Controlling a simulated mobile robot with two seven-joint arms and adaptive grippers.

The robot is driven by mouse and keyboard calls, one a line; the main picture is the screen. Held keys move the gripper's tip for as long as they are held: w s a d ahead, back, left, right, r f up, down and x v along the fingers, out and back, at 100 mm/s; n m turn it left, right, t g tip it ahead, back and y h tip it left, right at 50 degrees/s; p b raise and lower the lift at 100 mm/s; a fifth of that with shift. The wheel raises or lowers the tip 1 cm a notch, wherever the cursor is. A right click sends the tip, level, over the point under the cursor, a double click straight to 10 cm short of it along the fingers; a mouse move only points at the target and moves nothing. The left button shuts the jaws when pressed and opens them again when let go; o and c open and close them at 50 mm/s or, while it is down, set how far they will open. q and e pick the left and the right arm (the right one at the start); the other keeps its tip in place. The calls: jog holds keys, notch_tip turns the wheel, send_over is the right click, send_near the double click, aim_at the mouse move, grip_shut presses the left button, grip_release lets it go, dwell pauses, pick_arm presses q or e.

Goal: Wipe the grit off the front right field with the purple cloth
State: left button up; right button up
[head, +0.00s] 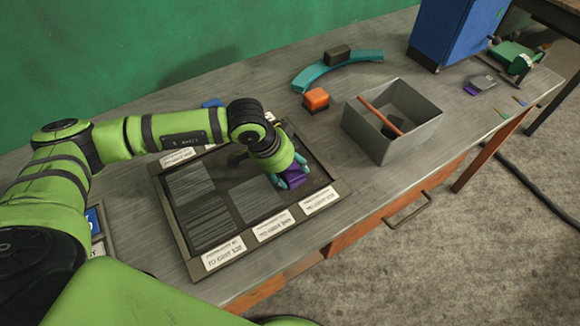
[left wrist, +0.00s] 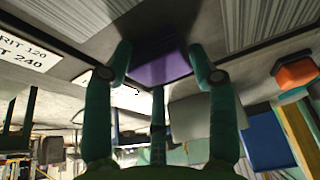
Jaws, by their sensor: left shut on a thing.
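The purple cloth (head: 293,178) is on or just above the right front part of a dark framed board (head: 181,236). My left gripper (head: 287,172) is over that part of the board and shut on the cloth. In the left wrist view the cloth (left wrist: 160,62) shows as a purple block between the teal fingers of my left gripper (left wrist: 163,68). The gripper and cloth cover much of the front right field, so I cannot tell whether grit lies there. Grey streaked fields (head: 255,198) show further left on the board. My right gripper is not in view.
White labels (head: 273,226) line the board's front edge. To the right stand a grey open bin (head: 378,146) with a brown bar across it, and an orange block (head: 316,98). Behind are a teal curved piece (head: 337,70) and a blue cabinet (head: 446,30).

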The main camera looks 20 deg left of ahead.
pick_arm(q)
jog(key=shift+w+d+f+b, duration=0.2)
jog(key=shift+w+d+b, duration=0.3)
jog(key=shift+b, duration=0.2)
jog(key=shift+w+d+b, duration=0.65)
jog(key=shift+w+b, duration=0.2)
jog(key=shift+w, duration=0.05)
jog(key=shift+s+a+f, duration=0.1)
jog(key=shift+s+a, duration=0.4)
jog(key=shift+s, duration=0.05)
jog(key=shift+s+a+b, duration=0.5)
jog(key=shift+s+a, duration=0.2)
jog(key=shift+s, duration=0.25)
jog(key=shift+w, duration=0.1)
